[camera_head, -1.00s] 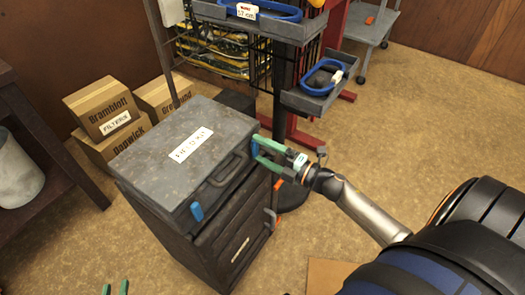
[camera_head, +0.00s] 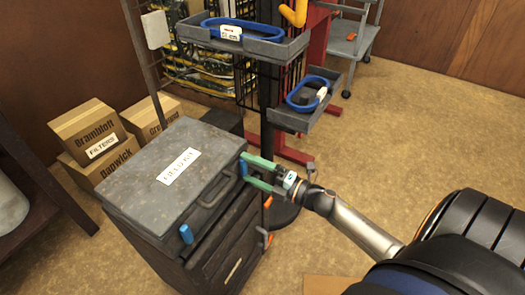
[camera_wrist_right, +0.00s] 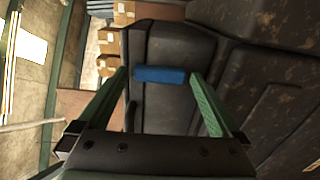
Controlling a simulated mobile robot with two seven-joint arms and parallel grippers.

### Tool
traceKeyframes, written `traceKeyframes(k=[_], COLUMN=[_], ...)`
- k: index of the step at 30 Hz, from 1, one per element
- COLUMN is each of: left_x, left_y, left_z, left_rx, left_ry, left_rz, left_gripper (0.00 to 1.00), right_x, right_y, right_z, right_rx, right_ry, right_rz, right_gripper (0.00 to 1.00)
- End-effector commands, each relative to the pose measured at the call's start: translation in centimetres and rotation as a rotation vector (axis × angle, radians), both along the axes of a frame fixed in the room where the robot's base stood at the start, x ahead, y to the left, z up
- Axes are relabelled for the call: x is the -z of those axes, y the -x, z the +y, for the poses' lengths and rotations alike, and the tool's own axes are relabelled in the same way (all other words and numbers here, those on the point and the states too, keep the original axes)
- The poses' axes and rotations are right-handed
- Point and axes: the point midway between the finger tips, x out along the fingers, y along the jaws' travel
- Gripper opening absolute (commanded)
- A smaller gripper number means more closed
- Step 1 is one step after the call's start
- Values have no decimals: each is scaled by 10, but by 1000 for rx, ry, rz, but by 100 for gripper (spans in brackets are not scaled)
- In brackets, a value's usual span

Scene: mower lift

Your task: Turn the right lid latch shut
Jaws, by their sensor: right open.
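A grey cabinet (camera_head: 150,222) with a lid (camera_head: 133,190) stands in the middle left of the head view, its lid down. The right lid latch (camera_head: 243,167) is a small blue tab on the lid's front edge; it also shows in the right wrist view (camera_wrist_right: 160,75). The left lid latch (camera_head: 186,234) is a blue tab standing upright. My right gripper (camera_head: 247,170) is open, its green fingers on either side of the right latch. In the wrist view gaps show between the latch and both fingers. My left gripper is out of view.
A rack with grey trays (camera_head: 290,48) holding blue rings stands just behind the cabinet's right side. Cardboard boxes (camera_head: 88,130) are behind it at the left. A dark table (camera_head: 45,175) is at far left. Open floor (camera_head: 420,130) lies to the right.

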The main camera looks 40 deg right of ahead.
Motion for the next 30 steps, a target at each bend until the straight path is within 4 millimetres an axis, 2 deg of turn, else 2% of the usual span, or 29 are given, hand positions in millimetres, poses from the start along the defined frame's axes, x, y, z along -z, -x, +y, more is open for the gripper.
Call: traceKeyframes(k=[5,12,18,24,30], left_x=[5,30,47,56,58], left_y=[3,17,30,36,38], left_z=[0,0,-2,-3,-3], left_rx=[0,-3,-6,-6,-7], left_ry=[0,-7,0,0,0], left_rz=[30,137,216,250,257], left_gripper=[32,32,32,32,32], right_x=[1,1,0,0,0], right_y=[22,69,100,113,114], right_z=[-9,-28,-41,-47,-47], right_rx=[1,2,2,0,0], right_ry=[-1,-1,0,2,1], right_rz=[5,6,3,0,0], right_gripper=[100,100,100,100,100])
